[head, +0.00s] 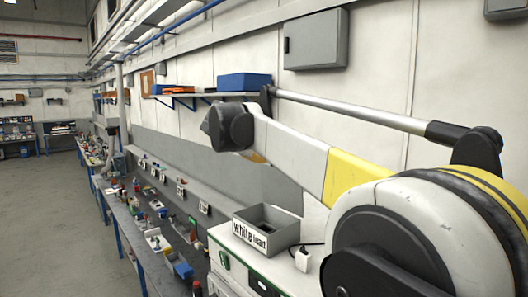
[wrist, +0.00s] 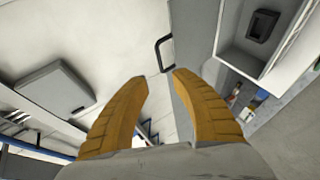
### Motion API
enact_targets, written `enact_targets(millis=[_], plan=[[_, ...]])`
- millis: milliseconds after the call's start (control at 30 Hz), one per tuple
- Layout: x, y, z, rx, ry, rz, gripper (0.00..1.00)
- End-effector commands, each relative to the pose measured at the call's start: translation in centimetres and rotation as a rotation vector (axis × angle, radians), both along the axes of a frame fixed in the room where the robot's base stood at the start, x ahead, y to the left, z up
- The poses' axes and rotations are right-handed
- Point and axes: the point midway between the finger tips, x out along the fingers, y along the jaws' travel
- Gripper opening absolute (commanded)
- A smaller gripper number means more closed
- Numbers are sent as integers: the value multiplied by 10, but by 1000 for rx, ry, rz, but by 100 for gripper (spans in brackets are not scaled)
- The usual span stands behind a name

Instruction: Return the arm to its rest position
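My gripper (wrist: 160,77) shows in the wrist view as two thick ridged orange fingers that curve toward each other. A clear gap separates their tips, and nothing is between them. In the head view a white arm with a yellow band (head: 352,178), which looks like mine, reaches from the lower right up to a dark joint (head: 230,127) in front of the wall. The gripper fingers cannot be made out in the head view.
A grey tray labelled "white insert" (head: 268,228) stands below the arm on a white cabinet. A grey wall box (head: 316,40) hangs above; a shelf (head: 205,95) holds blue bins (head: 244,82). Cluttered benches (head: 150,235) line the wall. The floor (head: 45,210) at left is clear.

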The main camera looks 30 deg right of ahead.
Motion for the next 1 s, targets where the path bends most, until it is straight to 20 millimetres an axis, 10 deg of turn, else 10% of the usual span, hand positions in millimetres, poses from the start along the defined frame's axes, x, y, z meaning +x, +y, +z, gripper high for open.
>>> enact_targets(millis=[367,1000], plan=[[-17,9,-12,54,-9,1,30],[-286,190,-261,936,-93,-31,30]])
